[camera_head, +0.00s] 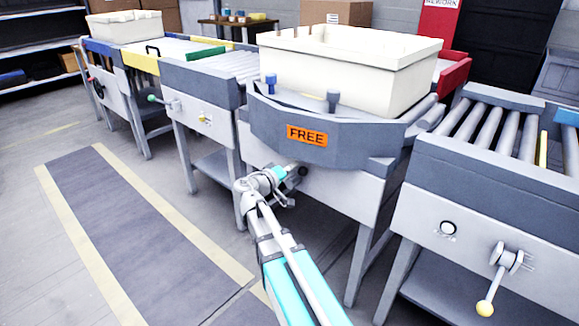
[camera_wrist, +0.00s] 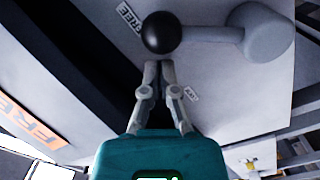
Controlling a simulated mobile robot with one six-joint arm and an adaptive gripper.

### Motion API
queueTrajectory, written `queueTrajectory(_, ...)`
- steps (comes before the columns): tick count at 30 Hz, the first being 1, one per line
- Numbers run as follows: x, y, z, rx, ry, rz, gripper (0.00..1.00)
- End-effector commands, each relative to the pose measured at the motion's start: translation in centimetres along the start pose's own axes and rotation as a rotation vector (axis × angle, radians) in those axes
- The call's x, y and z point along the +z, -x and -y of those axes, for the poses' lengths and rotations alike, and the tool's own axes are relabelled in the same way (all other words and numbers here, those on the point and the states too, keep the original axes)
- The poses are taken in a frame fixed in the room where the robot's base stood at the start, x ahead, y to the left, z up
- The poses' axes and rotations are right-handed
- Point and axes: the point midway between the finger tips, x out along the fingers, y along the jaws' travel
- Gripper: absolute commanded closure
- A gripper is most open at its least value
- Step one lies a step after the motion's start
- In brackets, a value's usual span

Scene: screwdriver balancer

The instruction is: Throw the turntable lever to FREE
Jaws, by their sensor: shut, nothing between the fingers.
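The turntable lever shows in the wrist view as a black ball knob (camera_wrist: 163,33) on a grey arm (camera_wrist: 215,34) leading to a round grey hub (camera_wrist: 268,32). The knob lies right beside a small FREE label (camera_wrist: 129,19). A second small label (camera_wrist: 193,93) is too small to read. My gripper (camera_wrist: 158,66) is shut and empty, its tips just below the knob; touching or slightly apart, I cannot tell. In the head view my gripper (camera_head: 292,168) is at the turntable's (camera_head: 262,119) front panel and mostly hides the lever. An orange sign (camera_head: 307,135) on the turntable reads FREE.
A cream crate (camera_head: 400,78) sits on the turntable, with blue-grey posts (camera_head: 333,101) at its front. A roller conveyor (camera_head: 470,185) with a yellow-knobbed lever (camera_head: 497,275) stands at right. More conveyors (camera_head: 205,75) run left. The floor at front left (camera_head: 120,215) is clear.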

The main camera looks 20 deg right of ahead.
Motion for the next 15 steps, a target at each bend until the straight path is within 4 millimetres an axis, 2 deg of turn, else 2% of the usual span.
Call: queueTrajectory(15,0.57,-0.69,-0.35,0.006,0.001,0.011,1.00)
